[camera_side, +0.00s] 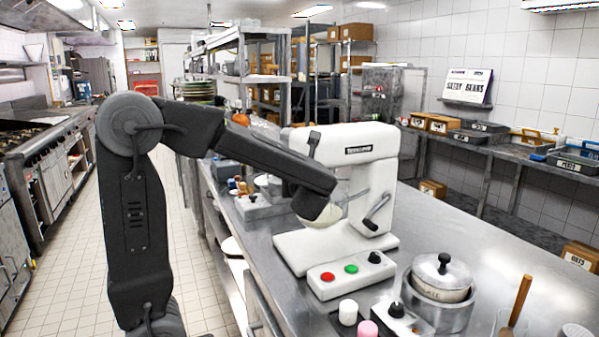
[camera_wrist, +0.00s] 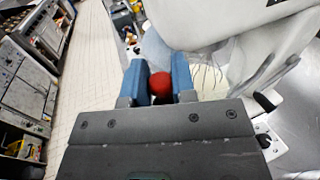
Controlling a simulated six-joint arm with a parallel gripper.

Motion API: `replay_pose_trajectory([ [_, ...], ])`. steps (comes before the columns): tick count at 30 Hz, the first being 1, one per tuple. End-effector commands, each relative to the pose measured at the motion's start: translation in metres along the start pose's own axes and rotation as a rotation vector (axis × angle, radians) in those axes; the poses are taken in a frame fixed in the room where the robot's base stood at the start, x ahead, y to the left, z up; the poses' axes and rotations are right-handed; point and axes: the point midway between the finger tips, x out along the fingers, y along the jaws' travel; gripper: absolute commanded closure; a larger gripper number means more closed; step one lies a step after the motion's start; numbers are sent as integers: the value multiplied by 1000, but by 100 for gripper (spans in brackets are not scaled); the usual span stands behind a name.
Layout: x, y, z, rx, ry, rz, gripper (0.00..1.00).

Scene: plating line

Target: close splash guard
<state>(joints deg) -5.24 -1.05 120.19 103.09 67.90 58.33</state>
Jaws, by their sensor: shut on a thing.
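The white stand mixer (camera_side: 355,150) stands on the steel counter, and its head (camera_wrist: 205,22) fills the top of the wrist view. A clear, curved splash guard (camera_wrist: 154,48) shows faintly below the head, near the wire whisk (camera_wrist: 208,76). A red ball knob (camera_wrist: 158,86) sits between the blue fingers of my gripper (camera_wrist: 160,82), which are shut on it. I cannot make out how the knob joins the guard. In the side view my wrist hides the fingers, knob and most of the guard. The mixer bowl (camera_side: 325,240) shows below my wrist.
A control box (camera_side: 350,274) with red and green buttons is in front of the mixer. A lidded pot (camera_side: 441,285) stands to its right. A crank lever (camera_side: 378,208) sticks out from the mixer's side. Small containers (camera_side: 250,203) stand left of the mixer. The aisle floor (camera_side: 195,220) is clear.

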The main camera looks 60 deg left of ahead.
Motion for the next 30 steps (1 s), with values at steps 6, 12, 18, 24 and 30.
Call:
replay_pose_trajectory([
  [6,-7,-18,-1,0,1,121,100],
  [12,-13,-39,-2,2,2,289,100],
  [18,-15,-61,-2,0,2,457,100],
  [24,-14,-79,-1,0,1,592,100],
  [30,-12,-90,-1,-1,1,679,100],
])
